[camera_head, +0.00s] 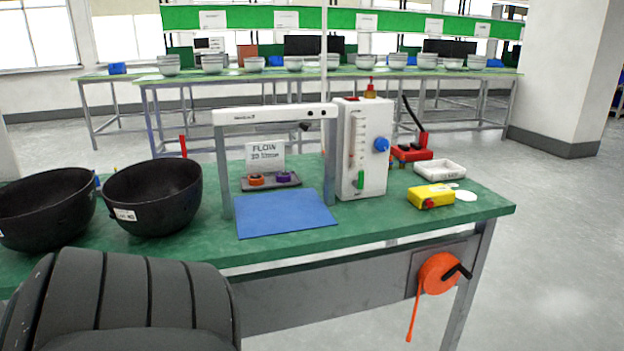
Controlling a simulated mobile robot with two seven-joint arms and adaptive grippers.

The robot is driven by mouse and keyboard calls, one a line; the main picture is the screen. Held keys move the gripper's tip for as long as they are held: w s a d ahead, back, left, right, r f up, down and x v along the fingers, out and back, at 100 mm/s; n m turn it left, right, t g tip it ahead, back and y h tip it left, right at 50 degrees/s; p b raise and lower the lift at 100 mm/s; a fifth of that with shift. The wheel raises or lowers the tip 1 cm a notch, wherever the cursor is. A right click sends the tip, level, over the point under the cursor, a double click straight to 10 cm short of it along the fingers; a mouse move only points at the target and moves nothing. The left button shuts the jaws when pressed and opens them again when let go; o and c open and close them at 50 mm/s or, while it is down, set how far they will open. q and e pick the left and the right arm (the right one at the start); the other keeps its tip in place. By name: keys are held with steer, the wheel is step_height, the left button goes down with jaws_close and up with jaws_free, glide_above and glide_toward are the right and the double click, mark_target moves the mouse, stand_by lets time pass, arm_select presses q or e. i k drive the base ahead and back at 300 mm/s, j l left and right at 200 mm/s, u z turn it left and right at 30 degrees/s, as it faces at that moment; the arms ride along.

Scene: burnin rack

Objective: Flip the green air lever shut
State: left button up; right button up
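The green air lever (361,180) is a small upright green handle low on the front of a white flow meter box (346,150). The box stands on the green workbench (400,214), right of a grey frame. Above the lever, the box carries a vertical scale tube and a blue knob (381,145). A red and brass fitting sits on its top. Neither of my grippers is in view. A dark grey ribbed part at the lower left looks like my own arm; it is well apart from the box.
A grey frame (223,170) stands over a blue mat (285,213). Two black bowls (153,196) are at left. A yellow box with a red button (431,196), a white tray (440,170) and a red device (411,153) are at right. An orange reel (439,273) hangs at the bench front.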

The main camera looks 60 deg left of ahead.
mark_target(358, 185)
steer(key=j+u, duration=0.1)
steer(key=u, duration=1.45)
steer(key=l, duration=1)
